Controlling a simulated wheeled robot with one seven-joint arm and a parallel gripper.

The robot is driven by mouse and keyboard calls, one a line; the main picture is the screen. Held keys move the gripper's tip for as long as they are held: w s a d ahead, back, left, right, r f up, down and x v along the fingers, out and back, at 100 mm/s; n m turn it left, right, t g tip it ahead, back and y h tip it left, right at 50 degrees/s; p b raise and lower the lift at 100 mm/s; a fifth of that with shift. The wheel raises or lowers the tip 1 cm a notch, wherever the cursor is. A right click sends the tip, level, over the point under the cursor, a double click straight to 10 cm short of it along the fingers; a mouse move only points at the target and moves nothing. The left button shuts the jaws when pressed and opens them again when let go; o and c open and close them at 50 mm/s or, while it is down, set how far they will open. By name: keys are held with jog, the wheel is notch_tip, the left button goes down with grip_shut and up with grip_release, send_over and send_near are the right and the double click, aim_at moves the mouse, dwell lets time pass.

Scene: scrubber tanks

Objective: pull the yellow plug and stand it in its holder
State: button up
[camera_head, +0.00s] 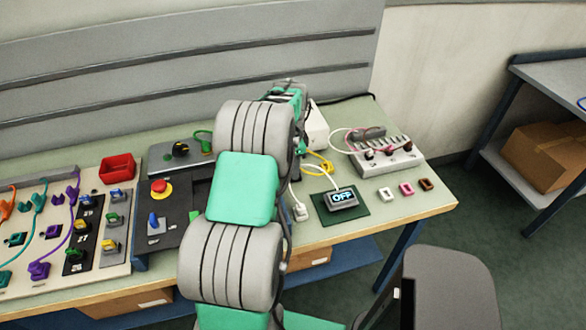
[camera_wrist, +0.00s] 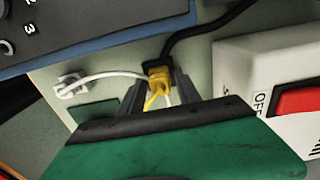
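In the wrist view the yellow plug (camera_wrist: 158,76) sits at a black socket end (camera_wrist: 155,65) on a black cable. Its yellow cord runs back towards my gripper (camera_wrist: 159,86). The two grey fingers stand on either side of the plug, and I cannot tell whether they touch it. In the head view my arm hides the plug and the gripper tips; only a yellow cord (camera_head: 320,166) shows right of the arm. I cannot make out a holder for the yellow plug.
A white box with a red OFF switch (camera_wrist: 300,98) is close on the right. A white plug (camera_wrist: 70,84) with its cord is at left.

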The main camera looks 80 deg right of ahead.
grip_shut()
dwell(1.1)
jog(key=o, duration=0.8)
grip_release()
notch_tip(320, 180, up, 8)
jog(key=shift+f+b, duration=0.1)
jog(key=shift+b, duration=0.55)
jog(key=shift+c, duration=0.4)
